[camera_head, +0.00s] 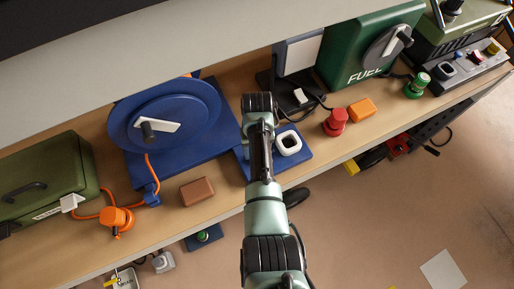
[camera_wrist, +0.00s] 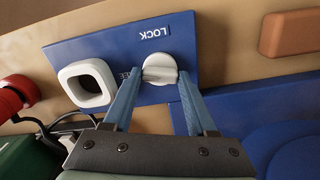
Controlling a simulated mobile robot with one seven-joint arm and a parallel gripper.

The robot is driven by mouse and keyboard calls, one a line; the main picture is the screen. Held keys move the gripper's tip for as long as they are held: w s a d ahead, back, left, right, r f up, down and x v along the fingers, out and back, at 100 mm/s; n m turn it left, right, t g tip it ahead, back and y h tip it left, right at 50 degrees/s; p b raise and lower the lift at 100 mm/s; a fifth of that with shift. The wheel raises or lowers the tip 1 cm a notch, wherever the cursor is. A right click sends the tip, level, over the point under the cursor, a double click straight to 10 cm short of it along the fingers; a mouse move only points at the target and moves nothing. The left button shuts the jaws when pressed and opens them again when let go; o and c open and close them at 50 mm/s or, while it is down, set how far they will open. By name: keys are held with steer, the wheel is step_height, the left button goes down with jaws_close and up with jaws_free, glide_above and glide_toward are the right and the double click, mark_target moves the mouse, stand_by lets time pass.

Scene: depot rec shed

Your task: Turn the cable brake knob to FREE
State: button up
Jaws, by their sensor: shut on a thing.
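The cable brake knob (camera_wrist: 160,66) is a round white knob with a raised ridge. It sits on a blue plate (camera_wrist: 110,45) in the wrist view. My gripper (camera_wrist: 160,75) is shut on it, one blue finger at each side. The word LOCK, upside down, is above the knob; a partly hidden label ending in "EE" is to its left. The ridge lies roughly sideways in the picture, towards that label; I cannot make out a pointer mark. In the head view my arm hides the knob, and part of the blue plate (camera_head: 300,160) shows.
A white square ring (camera_wrist: 88,83) stands on the plate beside the knob. A grey shelf (camera_head: 150,45) overhangs the back.

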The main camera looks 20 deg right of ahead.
steer(key=shift+n, duration=1.5)
steer(key=shift+r, duration=0.1)
steer(key=o, duration=1.4)
steer(key=shift+c, duration=0.2)
step_height(320, 180, up, 13)
steer(key=b, duration=0.2)
steer(key=shift+b, duration=0.3)
